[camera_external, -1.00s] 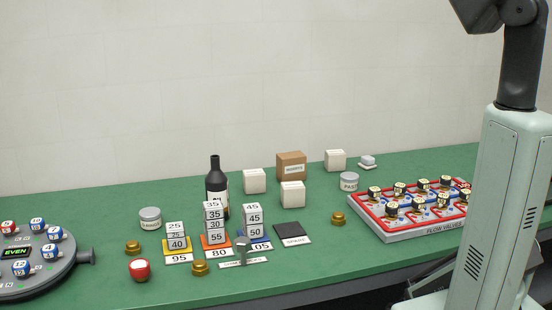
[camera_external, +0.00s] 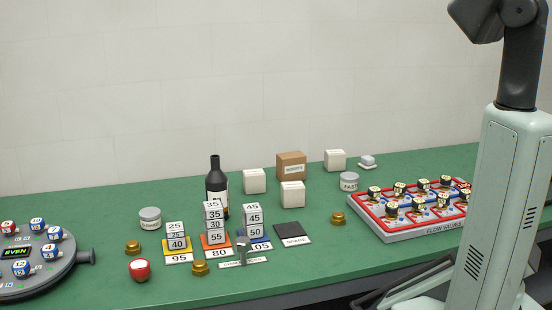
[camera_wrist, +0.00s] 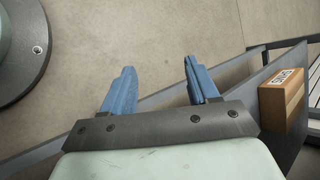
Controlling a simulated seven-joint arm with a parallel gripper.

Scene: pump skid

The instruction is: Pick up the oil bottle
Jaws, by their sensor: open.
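The oil bottle is most likely the dark bottle (camera_external: 214,172) with a pale label. It stands upright on the green table (camera_external: 120,207), behind the stacks of numbered blocks, which hide its lower part. My gripper (camera_wrist: 160,78) shows in the wrist view with its two blue fingers apart and nothing between them. That view shows a pale floor below and not the bottle. In the external view my gripper cannot be made out clearly; part of my arm is at the right, far from the bottle.
Numbered block stacks (camera_external: 215,222) stand in front of the bottle. White cubes (camera_external: 254,181) and a brown box (camera_external: 291,165) are to its right. A flow valves tray (camera_external: 415,233) is farther right, a round dial unit (camera_external: 40,270) at left. A brown block (camera_wrist: 284,98) shows in the wrist view.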

